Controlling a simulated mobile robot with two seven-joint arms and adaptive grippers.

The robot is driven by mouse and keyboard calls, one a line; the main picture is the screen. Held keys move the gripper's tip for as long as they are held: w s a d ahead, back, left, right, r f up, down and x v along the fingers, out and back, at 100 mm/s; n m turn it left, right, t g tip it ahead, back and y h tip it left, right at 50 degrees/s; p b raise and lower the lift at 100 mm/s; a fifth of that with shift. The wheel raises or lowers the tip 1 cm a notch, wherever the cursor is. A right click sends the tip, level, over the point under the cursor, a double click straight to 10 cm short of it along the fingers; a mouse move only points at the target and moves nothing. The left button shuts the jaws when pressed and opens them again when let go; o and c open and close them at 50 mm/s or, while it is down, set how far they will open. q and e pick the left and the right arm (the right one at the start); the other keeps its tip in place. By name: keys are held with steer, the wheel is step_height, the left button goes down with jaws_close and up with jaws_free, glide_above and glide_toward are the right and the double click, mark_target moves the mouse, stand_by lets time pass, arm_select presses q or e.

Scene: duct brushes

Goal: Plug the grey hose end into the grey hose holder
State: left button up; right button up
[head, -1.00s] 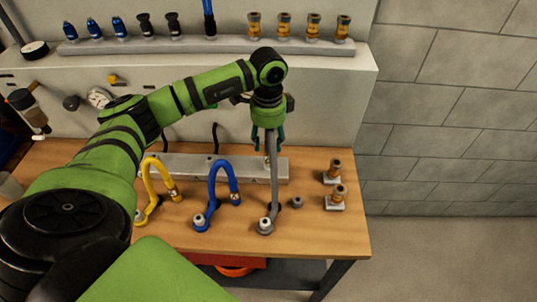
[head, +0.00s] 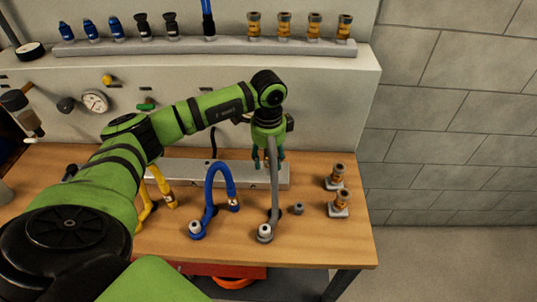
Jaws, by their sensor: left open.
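The grey hose (head: 273,190) rises in a tall arch from its base (head: 265,233) near the table's front edge. Its upper part passes in front of my left gripper (head: 268,163). The gripper points down, with its fingers open, in front of the right part of the light grey bar on the table. The grey hose end is hidden behind the hose and fingers, so I cannot tell whether it is seated. A small grey cylindrical piece (head: 298,209) stands on the table right of the hose; I cannot tell whether it is the holder. My right gripper is out of view.
A blue hose (head: 209,187) arches left of the grey one. A yellow hose (head: 168,195) is partly covered by my arm. The grey bar (head: 225,172) lies behind them. Two brass fittings (head: 336,177) stand at the right. A shelf rail (head: 215,46) holds several fittings.

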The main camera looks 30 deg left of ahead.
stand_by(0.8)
arm_select(q)
jaws_close()
steer(key=shift+r, duration=0.1)
steer(key=shift+w+r+p, duration=0.1)
steer(key=shift+r+p, duration=0.4)
steer(key=shift+p, duration=0.15)
steer(key=shift+r+p, duration=0.4)
steer(key=shift+r, duration=0.2)
steer(key=shift+r+p, duration=1.45)
steer(key=shift+r, duration=0.4)
